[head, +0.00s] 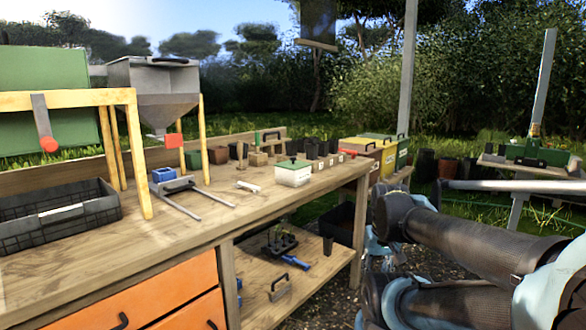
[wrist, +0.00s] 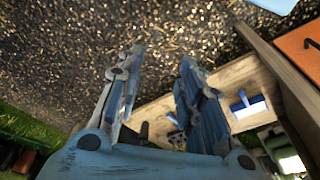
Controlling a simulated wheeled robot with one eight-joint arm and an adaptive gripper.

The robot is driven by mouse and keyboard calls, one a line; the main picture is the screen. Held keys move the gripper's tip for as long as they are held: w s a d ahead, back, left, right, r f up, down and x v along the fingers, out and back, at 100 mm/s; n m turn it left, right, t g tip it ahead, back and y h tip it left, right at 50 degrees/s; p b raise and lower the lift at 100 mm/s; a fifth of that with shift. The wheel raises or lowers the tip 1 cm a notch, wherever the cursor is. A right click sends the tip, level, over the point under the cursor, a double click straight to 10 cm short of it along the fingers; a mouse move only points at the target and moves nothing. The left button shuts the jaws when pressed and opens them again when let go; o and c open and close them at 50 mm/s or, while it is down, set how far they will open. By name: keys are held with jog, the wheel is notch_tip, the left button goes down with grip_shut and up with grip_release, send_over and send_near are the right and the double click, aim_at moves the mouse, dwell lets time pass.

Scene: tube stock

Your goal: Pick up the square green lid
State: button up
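The square green lid (head: 293,164) sits on top of a small white box (head: 293,178) near the front edge of the workbench in the head view. A small dark knob shows on the lid. My gripper (wrist: 160,60) is open and empty in the wrist view, its two fingers apart over gravel ground. It is away from the lid, off to the right of the bench. A pale patch with green beside it (wrist: 290,163) shows at the lower right of the wrist view; I cannot tell whether it is the lidded box.
The workbench (head: 190,222) carries a black crate (head: 60,218), a metal hopper (head: 155,85) on a wooden frame and several small pots and blocks behind the box. A lower shelf (head: 318,270) holds blue-handled tools. Yellow and green bins (head: 380,152) stand beyond the bench's right end.

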jog(key=shift+o, duration=0.4)
jog(key=shift+s+a+r, duration=0.15)
jog(key=shift+r, duration=0.2)
jog(key=shift+s+a+r, duration=0.15)
jog(key=shift+r, duration=0.2)
jog(key=w+a+r+m+g+y, duration=0.1)
jog(key=w+a+r+m+y, duration=0.3)
jog(key=w+r, duration=0.4)
jog(key=w+a+r+m+y, duration=0.3)
jog(key=w+a+r+m, duration=0.1)
jog(key=w+r+m, duration=0.3)
jog(key=w+d+r+m+y, duration=0.1)
jog(key=w+r+m+y, duration=0.4)
jog(key=w, duration=0.7)
jog(key=w+d+r+m+y, duration=0.1)
jog(key=w+r+m+y, duration=0.15)
jog(key=w+r, duration=0.75)
send_near(299, 164)
jog(key=a+r, duration=0.2)
jog(key=a, duration=0.3)
jog(key=shift+m+h, duration=0.25)
jog(key=shift+w+x, duration=0.1)
jog(key=shift+x, duration=1.2)
jog(key=shift+w+x, duration=0.15)
jog(key=shift+x, duration=1.1)
jog(key=shift+d, duration=0.1)
jog(key=shift+c, duration=0.5)
